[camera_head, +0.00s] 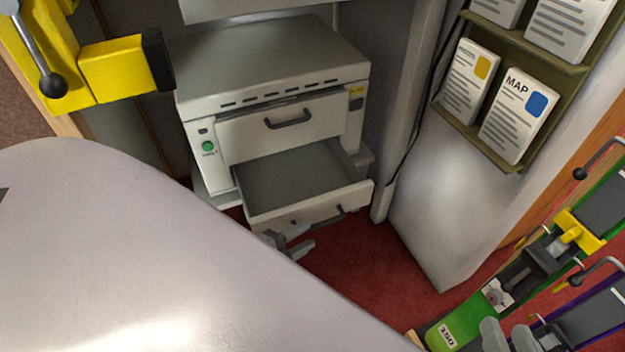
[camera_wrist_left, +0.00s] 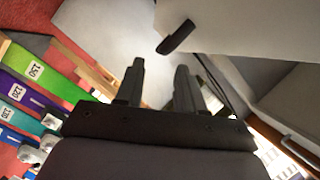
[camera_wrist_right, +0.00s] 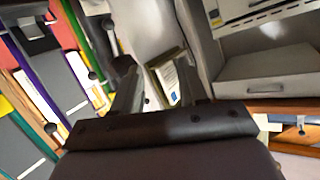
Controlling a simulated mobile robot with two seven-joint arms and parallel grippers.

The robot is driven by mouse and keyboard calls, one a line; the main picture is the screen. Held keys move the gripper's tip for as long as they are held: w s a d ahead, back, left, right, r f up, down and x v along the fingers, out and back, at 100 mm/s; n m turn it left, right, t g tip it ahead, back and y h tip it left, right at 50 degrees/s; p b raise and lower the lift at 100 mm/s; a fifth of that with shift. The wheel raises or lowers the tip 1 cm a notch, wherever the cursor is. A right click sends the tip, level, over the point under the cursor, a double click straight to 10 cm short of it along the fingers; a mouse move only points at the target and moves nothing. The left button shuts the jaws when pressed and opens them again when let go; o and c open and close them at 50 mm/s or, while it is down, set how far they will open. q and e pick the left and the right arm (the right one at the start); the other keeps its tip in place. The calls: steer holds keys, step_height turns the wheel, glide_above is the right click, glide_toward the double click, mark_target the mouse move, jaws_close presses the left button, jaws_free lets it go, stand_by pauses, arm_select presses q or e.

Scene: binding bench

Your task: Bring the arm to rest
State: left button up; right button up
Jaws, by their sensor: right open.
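The grey machine (camera_head: 270,62) stands against the back wall in the head view. Its lower drawer (camera_head: 318,205) is pulled out and looks empty; its upper drawer (camera_head: 270,128) is shut. My left gripper (camera_head: 290,243) is just in front of the lower drawer, close to its dark handle (camera_wrist_left: 175,37). In the left wrist view its two fingers (camera_wrist_left: 158,85) are spread with nothing between them, and the handle is beyond their tips. My right gripper (camera_head: 508,338) is at the lower right, near the green-based device. In the right wrist view its fingers (camera_wrist_right: 155,85) are apart and empty.
A pale rounded worktop (camera_head: 150,260) fills the lower left. A yellow fixture (camera_head: 110,72) stands at the upper left. Green and purple-edged devices (camera_head: 465,325) crowd the lower right. A rack with a map (camera_head: 517,115) hangs at the upper right. Red floor (camera_head: 375,270) shows between.

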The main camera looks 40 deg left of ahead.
arm_select(q)
steer(key=shift+s+a+r, duration=0.15)
steer(key=shift+s, duration=0.45)
